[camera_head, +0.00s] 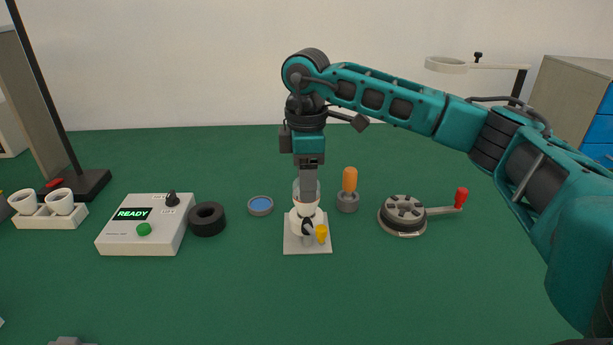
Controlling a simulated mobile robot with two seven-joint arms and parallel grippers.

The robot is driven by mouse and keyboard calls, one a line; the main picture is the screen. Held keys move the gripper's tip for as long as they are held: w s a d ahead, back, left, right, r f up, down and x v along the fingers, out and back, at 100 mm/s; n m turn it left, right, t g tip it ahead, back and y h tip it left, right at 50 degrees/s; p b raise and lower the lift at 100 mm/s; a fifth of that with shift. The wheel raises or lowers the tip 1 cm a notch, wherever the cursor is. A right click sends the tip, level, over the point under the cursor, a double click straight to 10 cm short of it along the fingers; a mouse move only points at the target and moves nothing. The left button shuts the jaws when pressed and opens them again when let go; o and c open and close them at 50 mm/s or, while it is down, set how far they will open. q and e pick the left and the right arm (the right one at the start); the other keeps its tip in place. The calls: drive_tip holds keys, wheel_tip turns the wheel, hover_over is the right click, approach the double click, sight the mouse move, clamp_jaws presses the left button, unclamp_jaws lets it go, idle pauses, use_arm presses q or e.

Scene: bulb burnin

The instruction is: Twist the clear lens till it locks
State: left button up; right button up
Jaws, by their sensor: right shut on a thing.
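The clear lens (296,190) sits on top of a white fixture (297,222) in the middle of the table. Only its edges show, because my gripper covers most of it. The fixture stands upright on a pale square plate (291,247) and has a dark knob and a yellow part at its front right. My right gripper (308,199) points straight down from above and is shut on the lens. Whether the lens is locked cannot be told from this view.
Right of the fixture stands an orange-handled tool (350,181), then a round crank device (403,213). Left are a blue-faced disc (260,205), a black ring (207,219), a control box (146,224) reading READY and a cup tray (50,219). The front table is mostly clear.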

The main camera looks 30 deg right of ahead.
drive_tip(key=shift+m+p, duration=0.6)
drive_tip(key=shift+m, duration=0.2)
drive_tip(key=o, duration=1.1)
use_arm(q)
drive_tip(key=shift+s+r, duration=0.1)
drive_tip(key=shift+r, duration=0.35)
drive_tip(key=shift+s+a+r+p, duration=0.2)
drive_tip(key=shift+a+r+p, duration=0.2)
drive_tip(key=shift+p, duration=0.55)
use_arm(e)
wheel_tip(320, 180, up, 13)
drive_tip(key=shift+f, duration=0.1)
